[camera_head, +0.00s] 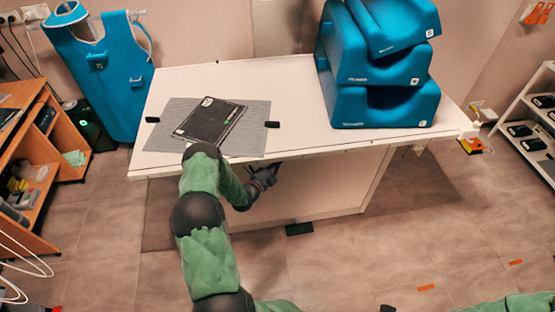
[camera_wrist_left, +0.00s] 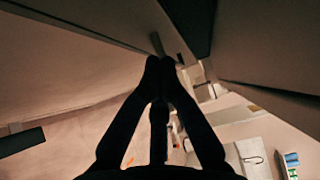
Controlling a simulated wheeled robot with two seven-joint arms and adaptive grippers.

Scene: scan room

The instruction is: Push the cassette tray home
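My left gripper (camera_head: 263,178) is under the front edge of the white table, at the table's front side. In the left wrist view its dark fingers (camera_wrist_left: 160,66) come together at the tips, with nothing visible between them. A small dark upright tab (camera_wrist_left: 157,43) shows just beyond the tips; I cannot tell whether they touch it. The cassette tray cannot be made out for certain; the underside of the table is in shadow. A flat black cassette-like panel (camera_head: 210,121) lies on a grey mat (camera_head: 250,140) on the table. My right gripper cannot be made out.
The white table (camera_head: 300,120) carries stacked blue cushions (camera_head: 385,104) at its right. A blue apron (camera_head: 106,75) hangs at the left, near a wooden shelf (camera_head: 20,165). A white rack (camera_head: 530,95) stands at the right. The floor (camera_head: 350,265) before the table is mostly clear.

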